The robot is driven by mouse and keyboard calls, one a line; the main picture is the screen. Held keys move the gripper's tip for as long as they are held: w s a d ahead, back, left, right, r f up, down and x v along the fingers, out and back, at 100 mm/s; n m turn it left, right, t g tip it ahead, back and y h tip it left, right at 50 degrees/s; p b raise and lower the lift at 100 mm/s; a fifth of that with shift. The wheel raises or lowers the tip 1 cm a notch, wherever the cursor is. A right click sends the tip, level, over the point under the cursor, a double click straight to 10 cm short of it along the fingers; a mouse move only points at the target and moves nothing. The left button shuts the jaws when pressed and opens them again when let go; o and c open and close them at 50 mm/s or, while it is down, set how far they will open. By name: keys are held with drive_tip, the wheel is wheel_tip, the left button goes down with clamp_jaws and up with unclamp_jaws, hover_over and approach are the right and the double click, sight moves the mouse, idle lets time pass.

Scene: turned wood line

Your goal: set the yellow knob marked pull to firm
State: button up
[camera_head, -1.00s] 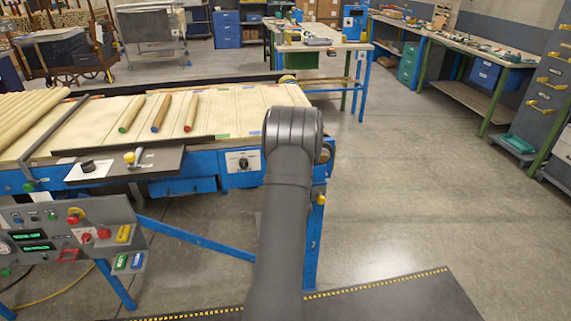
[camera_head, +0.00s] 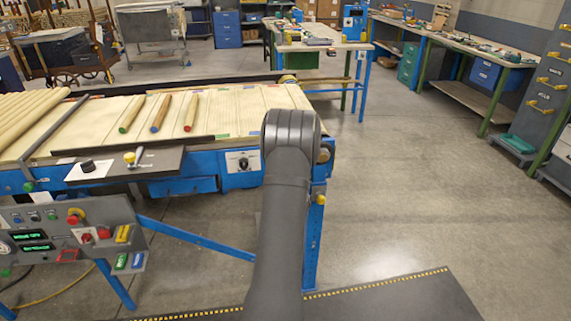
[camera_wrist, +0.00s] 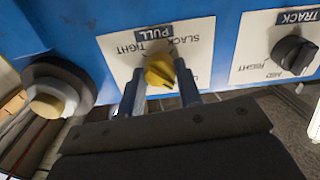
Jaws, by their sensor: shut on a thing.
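The yellow knob (camera_wrist: 160,70) sits on a white plate (camera_wrist: 118,48) fixed to a blue panel, shown upside down in the wrist view. A dark label above it reads PULL. TIGHT and SLACK are readable on the plate; other lettering is partly covered, and I cannot read firm. My gripper (camera_wrist: 160,84) has one finger on each side of the knob and is shut on it. I cannot tell for sure which word the knob points at. In the head view my arm blocks the knob and gripper.
A black knob (camera_wrist: 294,54) on a plate marked TRACK sits close on the right in the wrist view. A round dark part with a tan end (camera_wrist: 47,104) stands out at the left. Wooden rods (camera_head: 160,113) lie on the belt. The floor at right is clear.

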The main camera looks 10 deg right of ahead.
drive_tip(key=shift+m, duration=8.8)
drive_tip(key=o, duration=1)
drive_tip(key=s, duration=1.7)
drive_tip(key=shift+s, duration=0.25)
